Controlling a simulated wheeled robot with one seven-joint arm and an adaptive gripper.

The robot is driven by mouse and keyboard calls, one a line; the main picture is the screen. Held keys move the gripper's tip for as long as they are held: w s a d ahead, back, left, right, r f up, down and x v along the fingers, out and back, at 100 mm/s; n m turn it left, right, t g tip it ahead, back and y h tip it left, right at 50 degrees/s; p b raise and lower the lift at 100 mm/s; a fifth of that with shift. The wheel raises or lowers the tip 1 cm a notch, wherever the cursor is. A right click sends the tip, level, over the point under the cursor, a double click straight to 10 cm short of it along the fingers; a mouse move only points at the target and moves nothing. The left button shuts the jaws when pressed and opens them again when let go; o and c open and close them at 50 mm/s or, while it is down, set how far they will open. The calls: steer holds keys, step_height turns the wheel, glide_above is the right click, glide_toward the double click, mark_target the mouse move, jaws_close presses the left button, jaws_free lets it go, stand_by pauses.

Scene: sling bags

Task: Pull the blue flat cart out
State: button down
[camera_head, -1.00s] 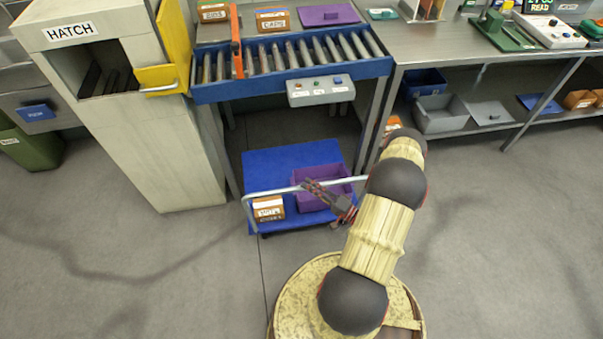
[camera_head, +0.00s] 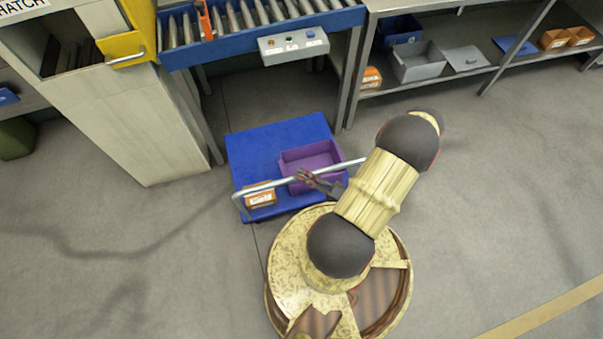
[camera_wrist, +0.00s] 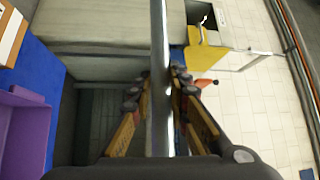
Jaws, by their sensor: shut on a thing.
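The blue flat cart (camera_head: 262,152) stands on the floor just in front of the conveyor table, mostly clear of its underside. Its silver handle bar (camera_head: 272,183) runs across the cart's near side. My gripper (camera_head: 301,176) is shut on this bar near its middle. In the wrist view the bar (camera_wrist: 158,50) passes between the two fingers (camera_wrist: 158,92). A purple bin (camera_head: 309,158) and an orange-brown box with a white label (camera_head: 260,196) ride on the deck. My arm hides the right end of the handle.
The conveyor table (camera_head: 262,37) with blue rails stands behind the cart. The hatch cabinet (camera_head: 135,120) with its yellow door stands to the left. A shelf with a grey bin (camera_head: 417,62) is at the back right.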

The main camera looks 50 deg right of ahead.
steer(key=shift+f, duration=0.1)
steer(key=c, duration=1.7)
jaws_free()
steer(key=shift+s+d, duration=0.1)
steer(key=v, duration=1.1)
steer(key=shift+s+d, duration=0.1)
steer(key=shift+s, duration=0.25)
